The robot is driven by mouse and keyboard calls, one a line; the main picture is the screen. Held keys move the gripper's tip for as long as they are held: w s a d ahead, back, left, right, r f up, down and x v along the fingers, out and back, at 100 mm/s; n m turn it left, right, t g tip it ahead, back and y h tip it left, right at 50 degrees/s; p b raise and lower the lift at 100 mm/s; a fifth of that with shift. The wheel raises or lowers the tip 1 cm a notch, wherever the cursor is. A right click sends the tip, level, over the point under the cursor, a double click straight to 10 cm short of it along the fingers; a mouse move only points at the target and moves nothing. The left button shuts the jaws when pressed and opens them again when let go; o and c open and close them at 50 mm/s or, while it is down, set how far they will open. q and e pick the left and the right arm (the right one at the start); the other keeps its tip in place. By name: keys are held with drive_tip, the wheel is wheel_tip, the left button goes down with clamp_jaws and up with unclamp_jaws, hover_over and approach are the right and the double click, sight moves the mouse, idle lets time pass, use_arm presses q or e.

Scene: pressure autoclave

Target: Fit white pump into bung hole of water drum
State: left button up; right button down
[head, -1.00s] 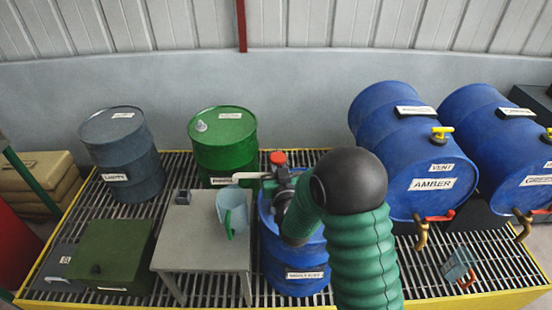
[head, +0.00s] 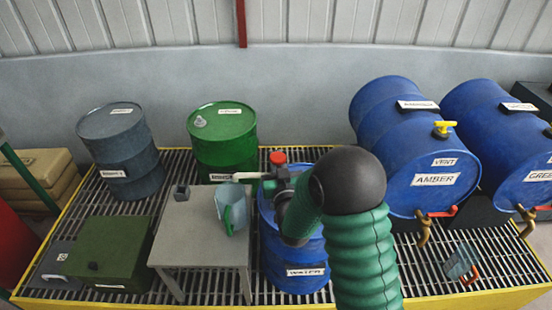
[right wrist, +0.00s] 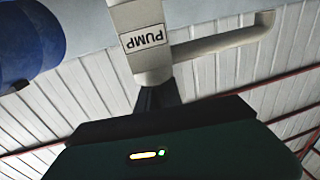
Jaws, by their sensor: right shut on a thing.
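The white pump's spout (head: 247,175) points left beside the upright blue water drum (head: 297,262). A red knob (head: 278,158) shows just above it. My right gripper (head: 283,184) is shut on the pump over the drum's top. In the right wrist view the white pump (right wrist: 138,42), labelled PUMP, runs down into the dark jaws, with a pipe going off to the right. My right arm hides much of the drum's top, so the bung hole and the pump's lower end are not visible. My left gripper is not in view.
A grey table (head: 190,245) with a pale blue jug (head: 231,206) stands left of the drum. Green (head: 224,145) and grey (head: 122,150) drums stand behind left. Blue drums, one labelled AMBER (head: 400,150), lie at right. A dark green box (head: 108,255) sits front left.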

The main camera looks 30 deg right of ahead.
drive_tip(key=shift+f+b, duration=0.8)
drive_tip(key=shift+f, duration=0.05)
drive_tip(key=c, duration=1.4)
unclamp_jaws()
drive_tip(key=shift+c, duration=0.2)
drive_tip(key=shift+s+a, duration=0.1)
drive_tip(key=shift+s, duration=0.05)
drive_tip(key=p+v, duration=1.4)
drive_tip(key=v, duration=0.2)
drive_tip(key=shift+s+p, duration=0.25)
drive_tip(key=shift+p, duration=0.05)
